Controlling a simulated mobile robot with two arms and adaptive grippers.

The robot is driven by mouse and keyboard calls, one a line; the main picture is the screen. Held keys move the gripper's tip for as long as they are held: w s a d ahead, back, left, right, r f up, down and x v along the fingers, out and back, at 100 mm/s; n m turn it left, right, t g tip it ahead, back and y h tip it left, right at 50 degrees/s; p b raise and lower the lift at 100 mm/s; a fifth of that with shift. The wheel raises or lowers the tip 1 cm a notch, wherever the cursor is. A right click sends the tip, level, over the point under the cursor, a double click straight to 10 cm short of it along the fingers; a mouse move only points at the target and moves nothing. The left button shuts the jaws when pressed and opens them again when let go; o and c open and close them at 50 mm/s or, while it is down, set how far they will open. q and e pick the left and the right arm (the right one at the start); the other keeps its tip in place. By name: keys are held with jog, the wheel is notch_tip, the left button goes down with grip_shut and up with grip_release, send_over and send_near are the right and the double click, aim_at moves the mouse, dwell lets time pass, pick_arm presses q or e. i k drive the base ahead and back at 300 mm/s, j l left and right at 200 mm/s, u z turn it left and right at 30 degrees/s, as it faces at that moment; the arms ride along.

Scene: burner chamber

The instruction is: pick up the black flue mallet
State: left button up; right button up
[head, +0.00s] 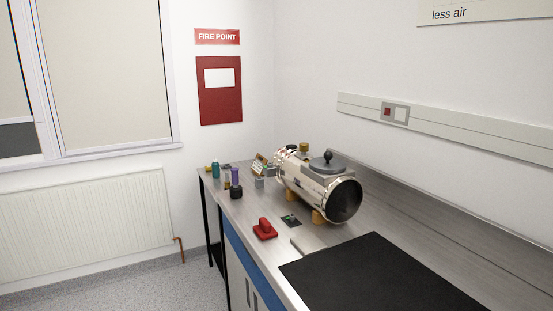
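A small squat black object (236,192) stands on the metal bench near its front left edge. It may be the black flue mallet, but it is too small to tell and no handle shows clearly. A purple bottle (235,175) stands just behind it. A shiny metal burner chamber (306,180) lies on its side to the right, with a dark round open end and a black knob on top. Neither of my grippers is in the head view.
A red block-like tool (265,230) and a small dark green board (291,221) lie on the bench (250,210) nearer me. A teal bottle (215,169) stands at the far end. A large black mat (380,280) covers the near bench. A radiator (85,230) is left.

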aim_at(236, 190)
jog(key=i+j, duration=0.5)
jog(key=i+j+z, duration=0.1)
jog(key=i+j, duration=0.4)
jog(key=j, duration=0.15)
jog(key=i+j+z, duration=0.1)
jog(key=z, duration=1.05)
jog(key=k+j, duration=0.05)
jog(key=j, duration=0.05)
